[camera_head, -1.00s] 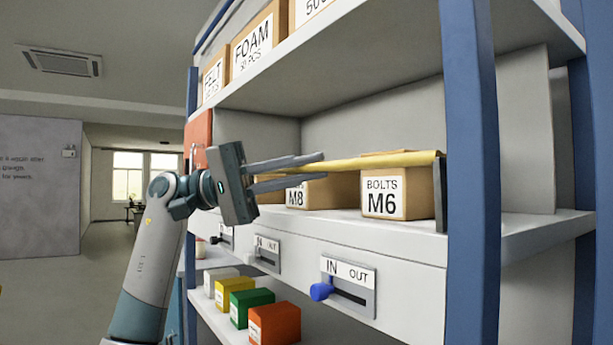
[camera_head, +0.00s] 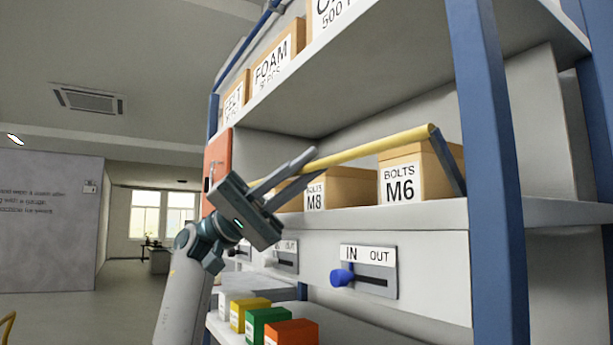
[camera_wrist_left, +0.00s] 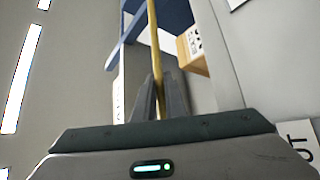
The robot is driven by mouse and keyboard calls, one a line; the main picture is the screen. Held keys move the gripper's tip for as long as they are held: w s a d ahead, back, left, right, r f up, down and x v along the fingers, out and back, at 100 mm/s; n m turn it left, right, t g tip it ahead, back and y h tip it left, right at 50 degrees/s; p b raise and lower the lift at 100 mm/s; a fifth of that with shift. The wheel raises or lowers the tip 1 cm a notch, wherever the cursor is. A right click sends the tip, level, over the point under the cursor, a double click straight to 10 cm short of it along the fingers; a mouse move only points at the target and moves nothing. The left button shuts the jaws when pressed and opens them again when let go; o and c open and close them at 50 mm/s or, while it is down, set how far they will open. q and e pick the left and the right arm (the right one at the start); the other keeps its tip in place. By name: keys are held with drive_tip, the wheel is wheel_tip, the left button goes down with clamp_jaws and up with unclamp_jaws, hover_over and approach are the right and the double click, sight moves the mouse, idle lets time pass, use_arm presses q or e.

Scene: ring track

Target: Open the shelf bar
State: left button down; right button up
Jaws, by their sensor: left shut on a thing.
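The yellow shelf bar (camera_head: 375,146) runs across the front of the middle shelf, joined at its right end to a dark blue-grey arm (camera_head: 449,161) that leans to the left. My left gripper (camera_head: 309,166) is shut on the bar near its left part. In the left wrist view the bar (camera_wrist_left: 153,45) passes between the two fingers of my left gripper (camera_wrist_left: 158,85). The bar's far left end is hidden behind the gripper. My right gripper is in neither view.
Boxes marked BOLTS M8 (camera_head: 340,189) and BOLTS M6 (camera_head: 408,176) stand on the shelf behind the bar. Below is an IN/OUT slider with a blue knob (camera_head: 342,277). A blue post (camera_head: 489,150) stands at right. Coloured boxes, including a green one (camera_head: 268,327), sit lower.

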use_arm(q)
drive_tip(key=c, duration=1.8)
unclamp_jaws()
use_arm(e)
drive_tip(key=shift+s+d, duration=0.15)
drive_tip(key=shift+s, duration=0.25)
use_arm(q)
drive_tip(key=shift+w+a, duration=0.1)
drive_tip(key=shift+a, duration=0.05)
